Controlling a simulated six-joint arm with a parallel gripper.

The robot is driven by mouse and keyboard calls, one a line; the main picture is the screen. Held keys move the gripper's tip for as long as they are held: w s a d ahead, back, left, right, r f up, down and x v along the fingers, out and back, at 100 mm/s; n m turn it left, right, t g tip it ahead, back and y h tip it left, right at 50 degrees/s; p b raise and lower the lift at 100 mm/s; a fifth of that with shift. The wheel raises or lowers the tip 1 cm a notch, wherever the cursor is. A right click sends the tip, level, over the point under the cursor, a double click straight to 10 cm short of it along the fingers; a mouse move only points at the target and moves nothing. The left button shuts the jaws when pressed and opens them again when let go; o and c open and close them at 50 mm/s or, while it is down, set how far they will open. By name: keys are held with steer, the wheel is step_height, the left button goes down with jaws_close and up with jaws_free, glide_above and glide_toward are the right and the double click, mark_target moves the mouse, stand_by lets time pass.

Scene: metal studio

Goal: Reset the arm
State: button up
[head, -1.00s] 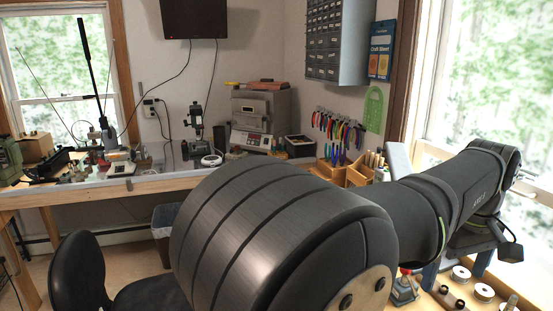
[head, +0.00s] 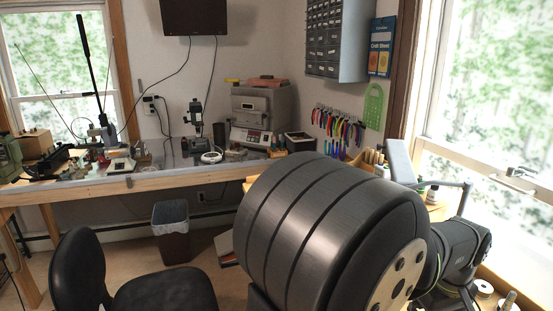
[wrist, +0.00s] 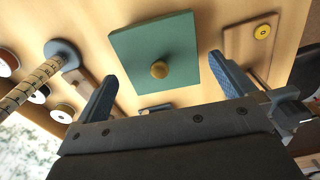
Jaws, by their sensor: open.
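My gripper (wrist: 165,88) shows in the wrist view with its two blue-padded fingers wide apart. It is open, with nothing held between the fingers. Beyond the fingertips, a green square plate (wrist: 155,50) with a round brass-coloured knob (wrist: 160,69) lies on the wooden bench top (wrist: 100,20). I cannot tell the exact gap between the fingers and the plate. In the head view my arm fills the lower right, and my gripper is hidden there.
A wooden block (wrist: 250,45) is at the right. In the head view, a black chair (head: 78,270) and a bin (head: 171,235) stand left of my arm.

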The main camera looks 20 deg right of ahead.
steer(key=shift+r, duration=2.4)
steer(key=shift+f, duration=0.1)
step_height(320, 180, down, 7)
steer(key=shift+r, duration=0.1)
step_height(320, 180, up, 13)
